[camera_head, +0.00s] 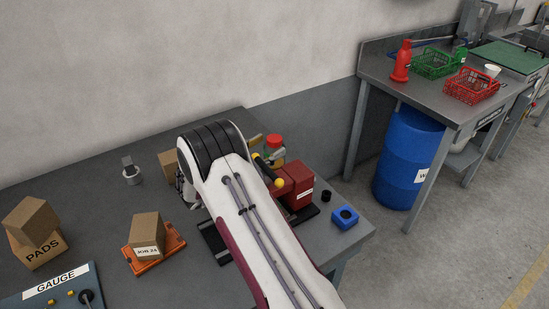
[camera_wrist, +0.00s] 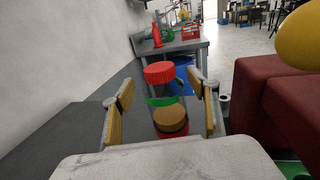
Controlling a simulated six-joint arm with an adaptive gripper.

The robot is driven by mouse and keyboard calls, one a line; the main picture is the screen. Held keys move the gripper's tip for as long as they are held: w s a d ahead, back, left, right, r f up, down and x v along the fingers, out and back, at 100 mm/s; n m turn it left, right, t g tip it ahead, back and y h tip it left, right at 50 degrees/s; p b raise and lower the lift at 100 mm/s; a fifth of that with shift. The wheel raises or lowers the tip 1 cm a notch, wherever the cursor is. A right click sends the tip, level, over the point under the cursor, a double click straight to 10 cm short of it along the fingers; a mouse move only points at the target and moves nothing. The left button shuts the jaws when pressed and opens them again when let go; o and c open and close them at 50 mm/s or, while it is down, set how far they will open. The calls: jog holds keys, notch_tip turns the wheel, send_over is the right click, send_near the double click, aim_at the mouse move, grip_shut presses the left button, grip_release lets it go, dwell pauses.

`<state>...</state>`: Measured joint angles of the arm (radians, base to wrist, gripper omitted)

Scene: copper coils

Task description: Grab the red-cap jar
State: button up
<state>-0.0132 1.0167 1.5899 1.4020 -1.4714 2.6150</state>
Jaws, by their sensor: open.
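The jar with the red cap (camera_wrist: 159,72) stands upright in the wrist view. Its clear body has a green band (camera_wrist: 163,101) and brown contents (camera_wrist: 170,119). My gripper (camera_wrist: 160,89) is open, with one tan-padded finger to each side of the jar. Gaps show between the pads and the jar; whether it is fully between them or just beyond is hard to tell. In the head view the red cap (camera_head: 274,140) shows beyond my arm's end, and my gripper (camera_head: 265,150) is partly hidden there.
A dark red box-shaped machine (camera_head: 297,186) with a yellow knob (camera_head: 279,183) stands close on the right of the jar. An orange tray (camera_head: 152,259) with a box lies at left. The table left of the jar looks clear.

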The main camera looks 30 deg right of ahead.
jog(key=shift+x, duration=1.65)
